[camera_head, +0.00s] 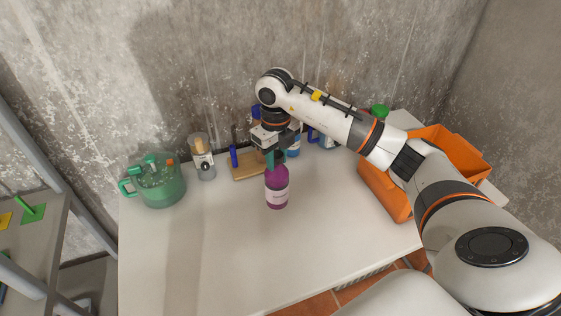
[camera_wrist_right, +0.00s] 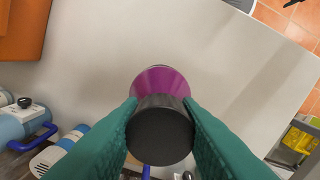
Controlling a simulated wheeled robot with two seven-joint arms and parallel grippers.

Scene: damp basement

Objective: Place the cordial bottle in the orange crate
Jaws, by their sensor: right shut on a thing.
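The cordial bottle (camera_head: 277,189) is purple with a pale label and a dark cap. It is upright near the middle of the white table in the head view. My right gripper (camera_head: 276,158) comes down from above and is shut on its upper part. In the right wrist view the green fingers (camera_wrist_right: 160,125) close on both sides of the bottle's black cap, with the purple body (camera_wrist_right: 160,80) behind. Whether its base touches the table is hard to tell. The orange crate (camera_head: 386,193) stands at the table's right, partly hidden by my right arm. My left gripper does not show.
A green jug (camera_head: 157,183) with small items stands at the table's left, beside a clear jar (camera_head: 202,160). A wooden board (camera_head: 247,172) and blue-and-white containers (camera_head: 294,146) stand along the back. The table front (camera_head: 220,260) is clear. A grey shelf (camera_head: 35,240) is at far left.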

